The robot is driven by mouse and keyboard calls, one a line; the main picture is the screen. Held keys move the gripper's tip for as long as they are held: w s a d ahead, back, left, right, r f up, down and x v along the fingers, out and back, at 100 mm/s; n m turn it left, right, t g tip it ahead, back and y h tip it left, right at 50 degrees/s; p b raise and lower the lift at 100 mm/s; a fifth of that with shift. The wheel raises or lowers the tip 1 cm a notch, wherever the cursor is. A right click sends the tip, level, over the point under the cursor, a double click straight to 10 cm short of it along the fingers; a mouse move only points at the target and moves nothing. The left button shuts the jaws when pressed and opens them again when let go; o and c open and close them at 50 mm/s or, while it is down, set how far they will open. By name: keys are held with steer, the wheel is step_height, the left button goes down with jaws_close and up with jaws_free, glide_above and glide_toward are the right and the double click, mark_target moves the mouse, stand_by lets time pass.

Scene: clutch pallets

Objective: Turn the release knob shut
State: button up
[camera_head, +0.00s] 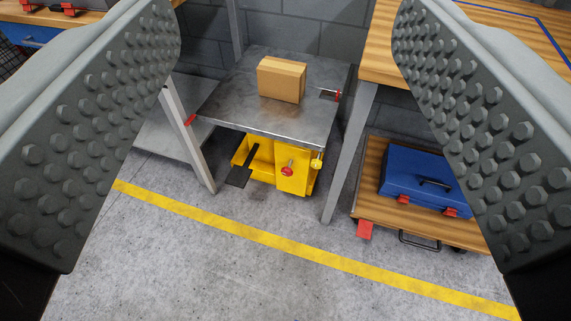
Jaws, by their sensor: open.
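My gripper (288,130) is open, with one studded finger at each side of the view and nothing between them. Beyond it stands a lift cart with a grey metal top (240,95) and a yellow base (263,158). A red knob (287,170) sits on the front of the yellow base, and a small yellow knob (317,161) sits to its right. I cannot tell which of them is the release knob, nor how either is turned. Both are well apart from my fingers. A black pedal (238,176) sticks out at the base's left.
A cardboard box (281,79) lies on the metal top. A wooden bench (400,45) stands at right, its leg (347,150) near the cart. A blue toolbox (425,178) rests on a low wooden dolly (372,205). A yellow floor line (250,233) crosses clear concrete in front.

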steer(key=w+a+f, duration=0.1)
steer(key=w+f, duration=0.4)
steer(key=w, duration=0.7)
steer(key=w+a+f+h, duration=0.2)
steer(key=w+a+f, duration=0.1)
steer(key=w+f, duration=2)
steer(key=w+f+h, duration=0.1)
steer(key=w+f, duration=0.2)
steer(key=f, duration=1)
steer(key=n+h, duration=0.2)
steer(key=n, duration=0.1)
glide_toward(286, 174)
step_height(286, 174, up, 11)
steer(key=a, duration=0.2)
steer(key=s+f+n+h, duration=0.15)
steer(key=s+f, duration=0.35)
steer(key=f, duration=0.6)
steer(key=shift+y, duration=0.25)
steer(key=x, duration=1.7)
steer(key=shift+w+f, duration=0.25)
steer(key=shift+w, duration=0.15)
steer(key=shift+c, duration=0.2)
steer(key=c, duration=0.9)
